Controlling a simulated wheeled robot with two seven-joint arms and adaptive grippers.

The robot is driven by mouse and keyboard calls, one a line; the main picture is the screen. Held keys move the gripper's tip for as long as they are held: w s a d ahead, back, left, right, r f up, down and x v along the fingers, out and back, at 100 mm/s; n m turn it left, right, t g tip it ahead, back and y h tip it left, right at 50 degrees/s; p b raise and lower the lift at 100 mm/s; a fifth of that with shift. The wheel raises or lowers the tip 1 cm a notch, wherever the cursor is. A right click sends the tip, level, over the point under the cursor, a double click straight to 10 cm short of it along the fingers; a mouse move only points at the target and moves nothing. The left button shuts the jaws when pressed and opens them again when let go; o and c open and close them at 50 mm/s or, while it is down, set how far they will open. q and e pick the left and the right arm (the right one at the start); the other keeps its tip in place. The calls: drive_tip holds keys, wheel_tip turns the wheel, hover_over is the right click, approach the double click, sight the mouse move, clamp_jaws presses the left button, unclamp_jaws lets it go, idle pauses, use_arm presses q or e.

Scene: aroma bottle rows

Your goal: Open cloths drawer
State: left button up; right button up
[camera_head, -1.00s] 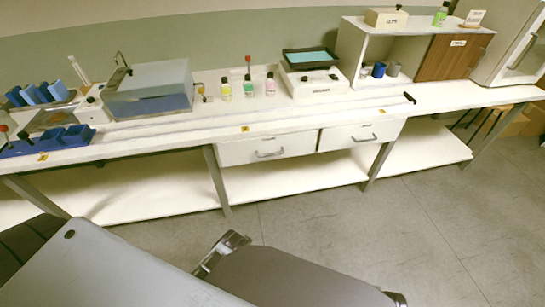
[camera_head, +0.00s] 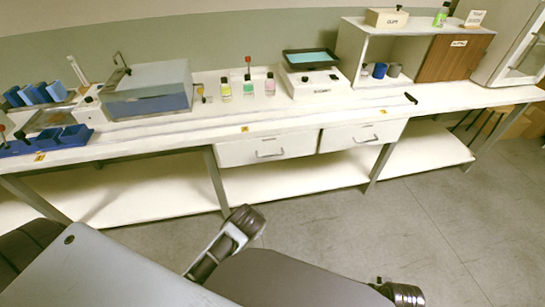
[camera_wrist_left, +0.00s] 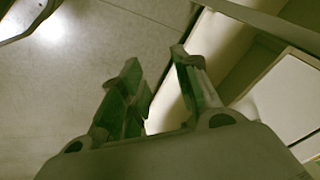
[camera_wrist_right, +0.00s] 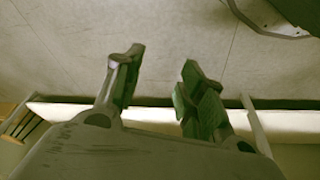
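Two white drawers hang under the bench top, a left drawer (camera_head: 265,150) and a right drawer (camera_head: 361,135). I cannot read which one is for cloths. My left gripper (camera_wrist_left: 155,62) shows in its wrist view with its fingers apart and nothing between them; a pale panel (camera_wrist_left: 285,95) lies to its right. My right gripper (camera_wrist_right: 162,62) also has its fingers apart and empty, with floor beyond. Neither gripper is touching a drawer. In the head view I see arm parts low in front, but no clear fingertips.
The long white bench (camera_head: 320,118) carries a grey box (camera_head: 147,90), small bottles (camera_head: 248,87), a scale (camera_head: 312,82) and a shelf unit with a wooden door (camera_head: 455,57). A lower shelf (camera_head: 295,187) and table legs stand below the drawers. The floor in front is open.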

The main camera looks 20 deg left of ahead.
use_arm(q)
drive_tip(key=w+d+r+m+t+y, duration=0.1)
drive_tip(key=w+r+m+t+y, duration=0.1)
drive_tip(key=w, duration=0.9)
drive_tip(key=w+d+r+m+t+y, duration=0.1)
drive_tip(key=w+r+m+t+y, duration=0.2)
drive_tip(key=w+m+t, duration=0.3)
drive_tip(key=w+y, duration=0.1)
drive_tip(key=w, duration=0.3)
drive_tip(key=shift+w+t, duration=0.35)
drive_tip(key=shift+t, duration=0.05)
use_arm(e)
drive_tip(key=s+d+f, duration=0.1)
drive_tip(key=s+f, duration=0.3)
drive_tip(key=f, duration=0.6)
drive_tip(key=s+d+f, duration=0.1)
drive_tip(key=s+f, duration=0.3)
drive_tip(key=f, duration=0.6)
drive_tip(key=s+d+f, duration=0.2)
drive_tip(key=s+f, duration=0.2)
drive_tip(key=f, duration=0.6)
drive_tip(key=shift+s+f+g, duration=0.2)
drive_tip(key=shift+f+g, duration=0.1)
drive_tip(key=shift+w, duration=0.1)
